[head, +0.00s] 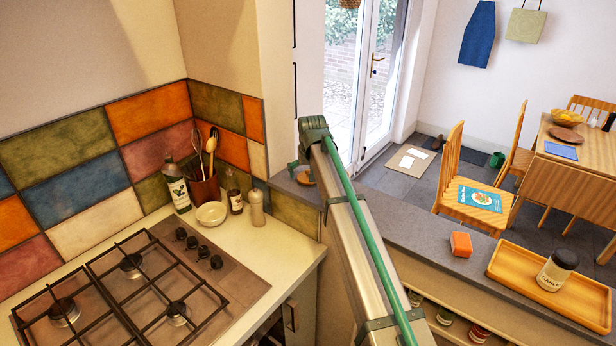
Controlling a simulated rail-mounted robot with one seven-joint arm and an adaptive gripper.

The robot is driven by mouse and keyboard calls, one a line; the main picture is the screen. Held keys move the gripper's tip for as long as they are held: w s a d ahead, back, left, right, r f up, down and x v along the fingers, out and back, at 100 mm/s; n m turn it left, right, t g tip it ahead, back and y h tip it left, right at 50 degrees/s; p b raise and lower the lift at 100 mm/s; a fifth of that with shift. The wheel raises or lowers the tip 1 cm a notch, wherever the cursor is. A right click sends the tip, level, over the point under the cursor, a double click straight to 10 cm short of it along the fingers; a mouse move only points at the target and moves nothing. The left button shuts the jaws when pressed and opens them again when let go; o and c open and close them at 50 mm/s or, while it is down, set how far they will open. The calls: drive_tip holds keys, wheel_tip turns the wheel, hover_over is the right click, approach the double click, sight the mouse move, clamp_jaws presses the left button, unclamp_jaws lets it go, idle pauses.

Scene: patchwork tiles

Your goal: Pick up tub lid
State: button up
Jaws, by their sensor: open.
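I cannot make out a tub lid for certain in the head view. A small brown round item (305,178) lies on the grey ledge, partly hidden behind my arm, and I cannot tell what it is. A small green shape (292,168) shows just left of it, also unclear. My arm rises through the middle of the view, with a green cap at its top. My gripper does not show, so its place relative to the lid is hidden.
A gas hob (130,280) fills the lower left counter. A bottle (177,185), utensil pot (205,185), cream bowl (211,213) and pepper mill (256,207) stand behind it. The grey ledge (410,235) carries an orange sponge (461,244) and a wooden tray (512,268) with a jar (557,270).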

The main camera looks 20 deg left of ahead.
drive_tip(key=shift+c, duration=0.3)
drive_tip(key=shift+s, duration=0.1)
drive_tip(key=c, duration=1.8)
drive_tip(key=shift+d, duration=0.1)
clamp_jaws()
drive_tip(key=shift+s+f, duration=0.1)
